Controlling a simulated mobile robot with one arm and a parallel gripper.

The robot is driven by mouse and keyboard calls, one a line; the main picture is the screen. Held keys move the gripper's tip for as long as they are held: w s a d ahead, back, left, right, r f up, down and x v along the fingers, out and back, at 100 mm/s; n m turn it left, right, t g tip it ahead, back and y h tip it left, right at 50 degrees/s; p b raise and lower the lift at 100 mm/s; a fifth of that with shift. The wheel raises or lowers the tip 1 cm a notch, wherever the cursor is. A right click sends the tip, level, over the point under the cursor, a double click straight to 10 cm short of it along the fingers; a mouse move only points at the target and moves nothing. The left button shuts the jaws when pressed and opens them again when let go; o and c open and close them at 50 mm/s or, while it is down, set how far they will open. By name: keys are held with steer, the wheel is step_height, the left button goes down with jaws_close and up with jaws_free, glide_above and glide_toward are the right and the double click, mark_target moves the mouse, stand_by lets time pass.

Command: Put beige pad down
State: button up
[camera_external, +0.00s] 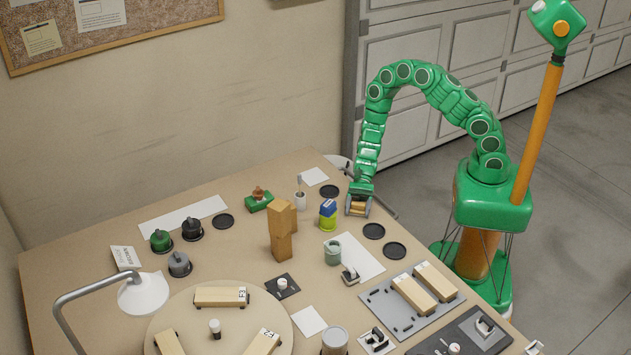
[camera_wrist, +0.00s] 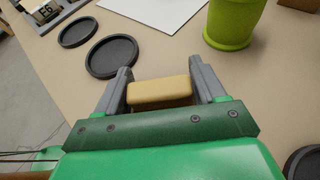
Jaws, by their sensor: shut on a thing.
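The beige pad (camera_wrist: 160,91) is a small block with rounded edges, held between the two grey fingers of my gripper (camera_wrist: 160,78) in the wrist view. In the external view my gripper (camera_external: 358,208) points down at the right edge of the bench, and the pad (camera_external: 357,210) shows small between its fingers. In the wrist view the pad appears above the tabletop, but I cannot tell how high. Its underside is hidden.
Black round discs (camera_external: 374,231) lie on the bench (camera_external: 230,255) near my gripper; one (camera_wrist: 112,56) is just beyond the left finger. A lime-green cup (camera_wrist: 233,22) stands beyond the right finger. White paper (camera_external: 357,257) lies nearby. Bare tabletop surrounds the pad.

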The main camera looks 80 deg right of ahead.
steer(key=o, duration=1)
steer(key=shift+f, duration=0.1)
steer(key=shift+d+r, duration=0.2)
steer(key=v, duration=1.1)
steer(key=shift+d+r, duration=0.1)
steer(key=shift+d, duration=0.2)
steer(key=s+a+r+n+g+h, duration=0.25)
steer(key=s+r+n, duration=0.4)
steer(key=r, duration=0.35)
steer(key=s+a+r+n+g+h, duration=0.1)
steer(key=s+r+n+g+h, duration=0.15)
steer(key=s+r+n, duration=0.4)
steer(key=s+d+r+n+t+h, duration=0.1)
steer(key=s+d+r+h, duration=0.1)
steer(key=s, duration=0.4)
steer(key=s+d+r+n+t+h, duration=0.1)
steer(key=s+d+r+n+h, duration=0.1)
steer(key=s+d+r, duration=0.3)
steer(key=s+d+r+n+t+h, duration=0.1)
steer(key=s+d+r+n+h, duration=0.1)
steer(key=s+r, duration=0.4)
steer(key=shift+s+d+r+h, duration=0.3)
steer(key=shift+s+d+h, duration=0.5)
steer(key=shift+h, duration=0.4)
